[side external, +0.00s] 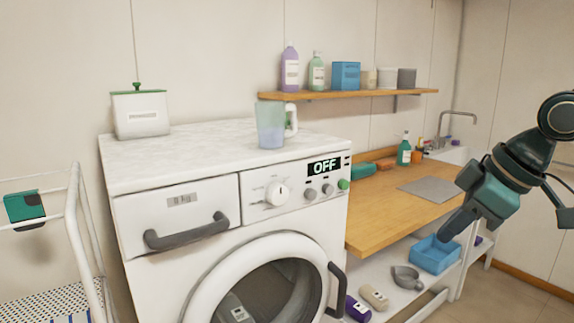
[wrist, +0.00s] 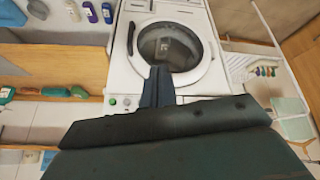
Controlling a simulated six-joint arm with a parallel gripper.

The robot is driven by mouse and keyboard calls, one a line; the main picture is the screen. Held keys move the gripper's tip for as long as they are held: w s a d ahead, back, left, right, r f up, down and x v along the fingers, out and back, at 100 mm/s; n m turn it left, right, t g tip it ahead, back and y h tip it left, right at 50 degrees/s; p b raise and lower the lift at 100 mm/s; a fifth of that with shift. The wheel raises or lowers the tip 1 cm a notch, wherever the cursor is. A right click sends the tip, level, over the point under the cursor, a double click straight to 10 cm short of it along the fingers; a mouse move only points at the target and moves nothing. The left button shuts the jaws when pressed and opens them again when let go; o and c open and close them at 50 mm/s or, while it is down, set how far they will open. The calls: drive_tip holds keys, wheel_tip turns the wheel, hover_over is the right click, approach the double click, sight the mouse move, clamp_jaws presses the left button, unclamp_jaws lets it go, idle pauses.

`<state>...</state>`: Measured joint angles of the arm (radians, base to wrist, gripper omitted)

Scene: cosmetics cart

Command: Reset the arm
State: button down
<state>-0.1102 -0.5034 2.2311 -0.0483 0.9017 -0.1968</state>
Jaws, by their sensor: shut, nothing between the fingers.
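My gripper (side external: 450,226) is at the right in the side external view, pointing down and to the left, above the low shelf with the blue basket and in front of the wooden counter. Its fingers are together with nothing between them, and it touches nothing that I can see. In the wrist view the shut fingers (wrist: 158,86) point toward the washing machine (wrist: 190,14). In the side external view the washing machine (side external: 185,268) stands left of my gripper, with its round door shut and its display reading OFF.
A measuring jug (side external: 271,126) and a white box (side external: 141,114) stand on the machine's top. A wooden counter (side external: 385,215) holds a green bottle (side external: 404,150). A blue basket (side external: 434,255) and a scoop (side external: 407,277) lie on the low shelf. A wall shelf (side external: 350,95) holds bottles. A white rack (side external: 80,225) stands at left.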

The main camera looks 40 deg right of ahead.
drive_tip(key=s+d+f+m+h, duration=0.1)
drive_tip(key=s+d+f+m, duration=0.2)
drive_tip(key=s, duration=0.5)
wheel_tip(320, 180, down, 3)
drive_tip(key=shift+d+r+m, duration=0.2)
drive_tip(key=shift+d+m, duration=0.15)
drive_tip(key=shift+m, duration=0.15)
